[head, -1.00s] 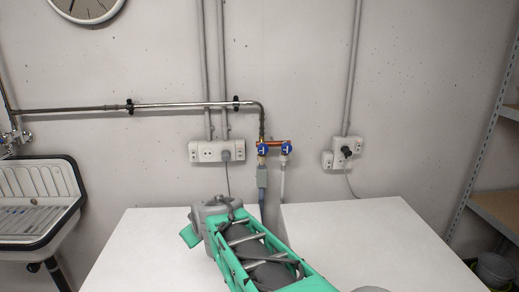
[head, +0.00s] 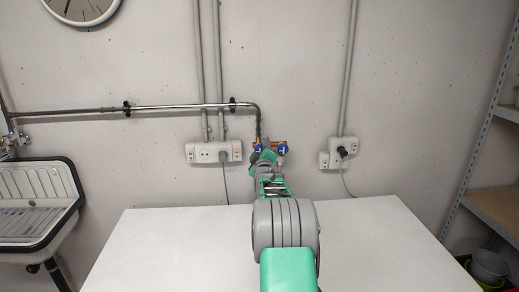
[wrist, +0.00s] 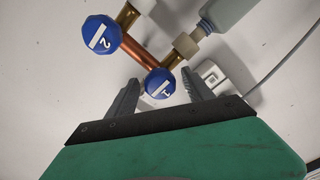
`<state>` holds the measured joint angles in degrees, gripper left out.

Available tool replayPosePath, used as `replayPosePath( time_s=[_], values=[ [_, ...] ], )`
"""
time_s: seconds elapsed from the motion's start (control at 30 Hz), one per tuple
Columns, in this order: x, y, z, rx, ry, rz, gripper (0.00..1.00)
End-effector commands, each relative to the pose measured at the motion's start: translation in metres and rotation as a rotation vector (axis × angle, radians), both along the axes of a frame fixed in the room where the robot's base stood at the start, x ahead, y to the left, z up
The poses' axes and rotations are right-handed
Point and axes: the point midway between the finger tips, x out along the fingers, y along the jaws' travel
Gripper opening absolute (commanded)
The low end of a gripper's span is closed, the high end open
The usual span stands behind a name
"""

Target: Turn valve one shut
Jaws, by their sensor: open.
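Valve one is a round blue knob marked "1" (wrist: 160,84) on a copper and brass pipe fitting in the wrist view. My gripper (wrist: 160,78) is open, with one grey finger on each side of this knob. I cannot tell whether either finger touches it. Valve two, a blue knob marked "2" (wrist: 101,34), sits on the same fitting, up and to the left, outside the fingers. In the head view, valve one (head: 258,148) is the left knob, partly covered by my arm, and valve two (head: 282,149) is to its right. My fingers are hidden there.
White machine tops (head: 160,245) lie below the valves, with my arm reaching over them. A left socket box (head: 207,152) and a right socket box (head: 340,151) with a plug flank the valves. A grey hose body (wrist: 228,12) joins valve one's side. A sink (head: 40,200) stands left.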

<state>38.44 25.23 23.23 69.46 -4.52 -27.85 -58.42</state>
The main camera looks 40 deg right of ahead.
Motion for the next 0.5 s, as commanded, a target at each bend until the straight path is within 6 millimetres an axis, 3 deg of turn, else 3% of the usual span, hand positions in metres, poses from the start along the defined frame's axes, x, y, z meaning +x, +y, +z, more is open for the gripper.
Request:
replayPosePath(
  time_s=[0.23,0.5],
  values=[
    [0.0019,-0.0007,0.0000,0.001,-0.001,0.001,0.60],
    [0.0018,-0.0004,0.0000,0.001,-0.001,0.001,0.39]
  ],
)
